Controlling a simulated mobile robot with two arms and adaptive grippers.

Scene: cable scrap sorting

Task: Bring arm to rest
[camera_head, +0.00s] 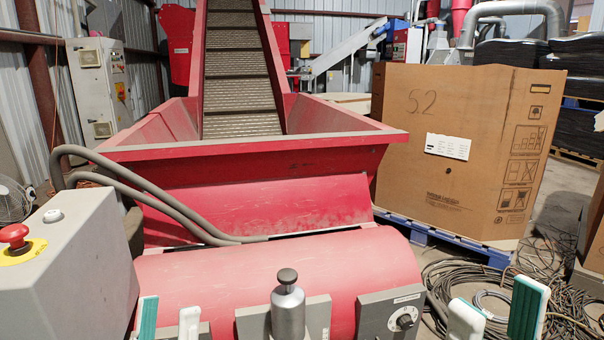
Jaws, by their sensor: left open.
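My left gripper (168,322) shows at the bottom left, with only its two green-and-white fingertips in view. The fingers are apart, with nothing visible between them. My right gripper (497,313) shows at the bottom right, its two green-and-white fingertips wide apart and nothing seen held between them. The rest of both arms is out of the frame.
A grey control box (75,280) with a red emergency button (14,236) stands at the left. A red hopper (250,150) feeds a conveyor (238,80). A large cardboard box (450,140) sits on a blue pallet (440,238). Loose cables (480,275) cover the floor at right.

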